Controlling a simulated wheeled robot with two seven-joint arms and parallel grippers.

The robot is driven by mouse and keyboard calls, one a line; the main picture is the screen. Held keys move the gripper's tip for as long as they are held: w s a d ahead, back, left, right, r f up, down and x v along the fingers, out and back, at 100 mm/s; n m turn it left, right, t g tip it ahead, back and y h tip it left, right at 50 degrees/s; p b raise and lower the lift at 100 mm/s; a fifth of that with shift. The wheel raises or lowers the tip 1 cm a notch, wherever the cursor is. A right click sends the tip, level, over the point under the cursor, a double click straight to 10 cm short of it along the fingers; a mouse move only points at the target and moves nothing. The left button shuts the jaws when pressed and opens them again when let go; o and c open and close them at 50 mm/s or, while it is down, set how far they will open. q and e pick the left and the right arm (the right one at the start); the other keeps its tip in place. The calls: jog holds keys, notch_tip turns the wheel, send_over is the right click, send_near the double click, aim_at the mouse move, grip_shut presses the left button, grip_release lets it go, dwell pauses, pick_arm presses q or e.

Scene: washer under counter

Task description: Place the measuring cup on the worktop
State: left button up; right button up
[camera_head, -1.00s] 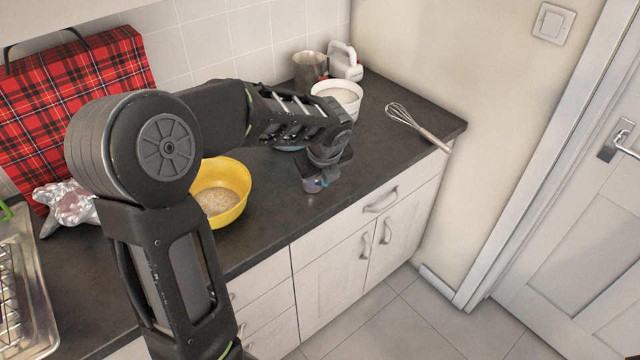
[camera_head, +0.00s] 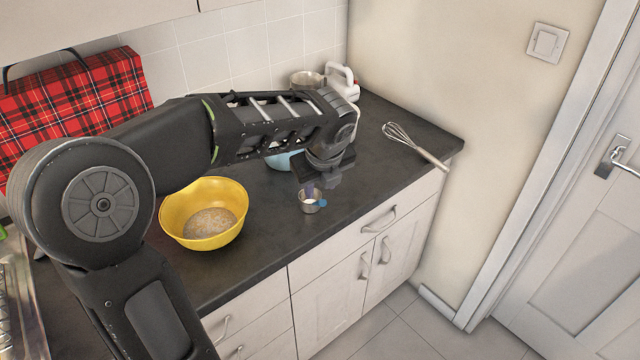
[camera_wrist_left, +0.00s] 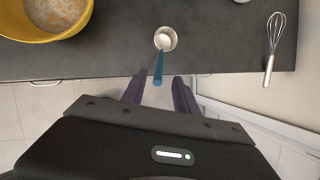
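The measuring cup (camera_head: 310,205) is a small metal cup with a blue handle. It appears to stand on the dark worktop (camera_head: 275,235), right of the yellow bowl. In the left wrist view the cup (camera_wrist_left: 166,38) shows with its open top toward the camera, and its blue handle points toward my left gripper. My left gripper (camera_head: 313,188) is just above and behind the cup in the head view. In the left wrist view its two fingers (camera_wrist_left: 159,90) are spread, with a clear gap on both sides of the handle end. My right gripper is not in view.
The yellow bowl (camera_head: 190,212) holds a pale mixture. A light blue bowl (camera_head: 278,161) is partly hidden by my arm. A whisk (camera_head: 410,141) lies at the right end. A metal pot (camera_head: 303,78) and white jug (camera_head: 342,78) stand behind. Worktop between cup and whisk is clear.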

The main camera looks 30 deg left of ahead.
pick_arm(q)
jog(key=s+d+f+n+g+h, duration=0.1)
jog(key=s+d+f+n+h, duration=0.1)
jog(key=d+f+n, duration=0.5)
jog(key=s+d+f+h, duration=0.2)
jog(key=d+f, duration=0.3)
jog(key=f, duration=0.6)
jog(key=s+d+f+n+g+h, duration=0.1)
jog(key=s+d+f+n+h, duration=0.1)
jog(key=d+f+n, duration=0.4)
jog(key=s+d+f+n, duration=0.4)
jog(key=s+f+n, duration=0.2)
jog(key=s+f, duration=0.1)
jog(key=s+d+f+n+g+h, duration=0.1)
jog(key=s+d+f+n, duration=0.4)
jog(key=s+f+n, duration=0.2)
jog(key=shift+s+f, duration=0.7)
jog(key=shift+s, duration=0.35)
